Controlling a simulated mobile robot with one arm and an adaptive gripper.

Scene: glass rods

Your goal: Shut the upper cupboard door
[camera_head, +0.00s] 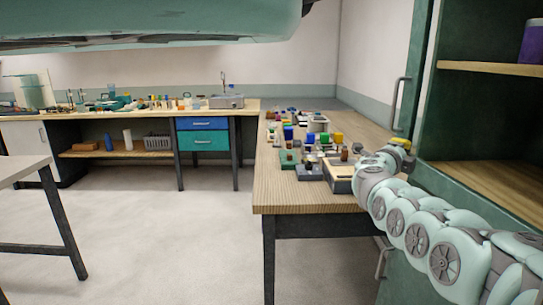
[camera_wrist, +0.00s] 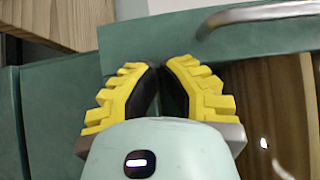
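The upper cupboard is the green one at the right of the head view. Its green door (camera_head: 415,65) stands open, seen nearly edge-on, with a grey upright handle (camera_head: 397,103) on its left face. Shelves show inside the open cupboard. My gripper (camera_head: 403,145) is just below the handle, near the door's lower end; whether it touches the door cannot be told. In the wrist view the yellow fingers of my gripper (camera_wrist: 158,66) have a narrow gap between their dark pads, with nothing held. A grey handle bar (camera_wrist: 265,13) crosses the upper right there, apart from the fingers.
A wooden workbench (camera_head: 275,195) with several small items stands left of my arm. A purple container (camera_head: 532,42) stands on the cupboard's upper shelf (camera_head: 490,67). A long bench (camera_head: 215,111) with blue and teal drawers runs along the back. The floor (camera_head: 170,240) in front is clear.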

